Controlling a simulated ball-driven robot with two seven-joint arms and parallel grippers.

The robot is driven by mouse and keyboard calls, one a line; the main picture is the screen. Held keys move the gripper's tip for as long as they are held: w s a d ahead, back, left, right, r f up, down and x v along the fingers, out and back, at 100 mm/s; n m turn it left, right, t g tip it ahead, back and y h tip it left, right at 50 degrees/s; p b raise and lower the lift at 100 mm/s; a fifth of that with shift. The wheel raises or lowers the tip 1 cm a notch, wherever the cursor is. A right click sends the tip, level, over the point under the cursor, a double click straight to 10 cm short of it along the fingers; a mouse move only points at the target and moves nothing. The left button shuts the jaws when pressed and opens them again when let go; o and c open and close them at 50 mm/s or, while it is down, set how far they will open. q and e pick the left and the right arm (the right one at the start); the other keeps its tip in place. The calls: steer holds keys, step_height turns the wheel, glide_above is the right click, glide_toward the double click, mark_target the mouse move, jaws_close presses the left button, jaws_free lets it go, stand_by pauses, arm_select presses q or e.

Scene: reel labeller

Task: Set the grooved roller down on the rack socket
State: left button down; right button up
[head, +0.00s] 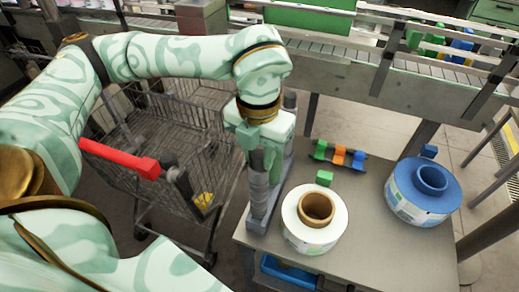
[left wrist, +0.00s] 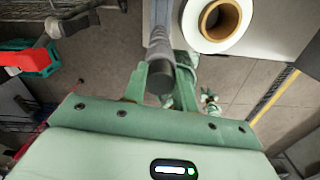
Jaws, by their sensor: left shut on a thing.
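My left gripper (head: 262,150) hangs above the left end of the small table, fingers pointing down. It is shut on the grooved roller (head: 259,186), a grey ribbed cylinder held roughly upright. In the left wrist view the roller's dark end (left wrist: 158,85) shows between the two fingers (left wrist: 160,88). A grey upright rack (head: 263,222) stands at the table's left edge, right beside and below the roller. Its socket is hidden, and I cannot tell whether the roller touches it.
The table (head: 385,255) holds a white reel (head: 297,232), a blue-cored reel (head: 404,200), a green block (head: 324,178) and a tray of coloured blocks (head: 338,153). A wire cart (head: 150,125) with a red handle stands left. A conveyor (head: 345,62) runs behind.

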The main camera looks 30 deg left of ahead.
arm_select(q)
steer(key=shift+f, duration=0.35)
steer(key=c, duration=1)
jaws_free()
steer(key=shift+c, duration=0.2)
steer(key=shift+r, duration=0.1)
step_height(320, 180, up, 16)
steer(key=p, duration=0.2)
